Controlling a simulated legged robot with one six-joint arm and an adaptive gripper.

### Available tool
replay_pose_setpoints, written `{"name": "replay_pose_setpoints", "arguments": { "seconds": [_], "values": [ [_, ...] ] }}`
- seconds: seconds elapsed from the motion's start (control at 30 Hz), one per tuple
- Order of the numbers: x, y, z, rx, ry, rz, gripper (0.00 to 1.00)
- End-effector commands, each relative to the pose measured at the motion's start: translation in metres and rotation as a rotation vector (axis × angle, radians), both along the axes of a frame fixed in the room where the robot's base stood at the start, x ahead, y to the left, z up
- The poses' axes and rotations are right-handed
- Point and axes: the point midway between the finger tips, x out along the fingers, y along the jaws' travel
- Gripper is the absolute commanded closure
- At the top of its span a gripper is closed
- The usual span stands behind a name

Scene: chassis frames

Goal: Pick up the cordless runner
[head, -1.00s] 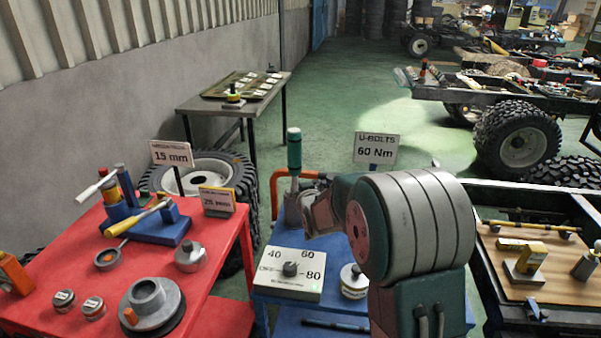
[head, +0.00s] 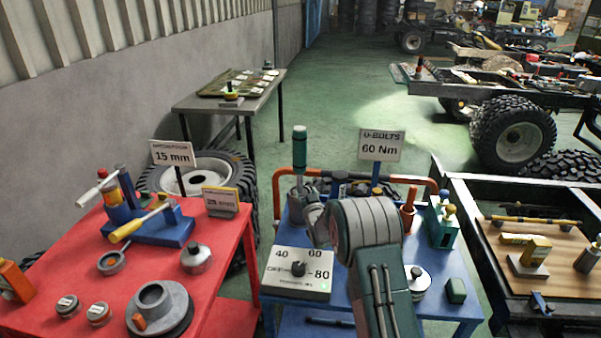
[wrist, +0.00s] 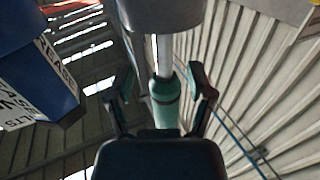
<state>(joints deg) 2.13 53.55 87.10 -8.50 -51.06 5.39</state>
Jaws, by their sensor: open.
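A tool with a green handle and a thin grey shaft (head: 299,150) stands upright in a grey holder at the back left of the blue cart. I take it to be the cordless runner, though no label shows. In the wrist view, its green handle (wrist: 165,103) lies between the two spread fingers of my gripper (wrist: 162,80). The fingers stand off to either side of it, with a gap on both sides. In the head view, my arm hides most of the gripper, which is close to the tool's holder.
The blue cart (head: 452,303) also bears a dial box (head: 298,272), a 60 Nm sign (head: 382,146), a red-orange bottle (head: 408,210) and a green block (head: 456,291). An orange rail (head: 345,173) runs behind. A red bench (head: 60,240) is at left; a chassis frame is at right.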

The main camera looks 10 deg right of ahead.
Motion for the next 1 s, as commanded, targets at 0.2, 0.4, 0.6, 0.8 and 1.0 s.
{"name": "replay_pose_setpoints", "arguments": {
  "seconds": [0.2, 0.4, 0.6, 0.8, 1.0],
  "values": [
    [0.014, 0.002, -0.001, 0.000, 0.000, 0.001, 0.31],
    [0.039, 0.006, -0.001, 0.000, 0.000, 0.001, 0.31],
    [0.054, 0.007, -0.001, -0.001, 0.000, 0.001, 0.31],
    [0.055, 0.007, -0.001, 0.000, 0.002, 0.001, 0.31],
    [0.055, 0.007, -0.001, 0.000, 0.001, 0.001, 0.93]
  ]
}}
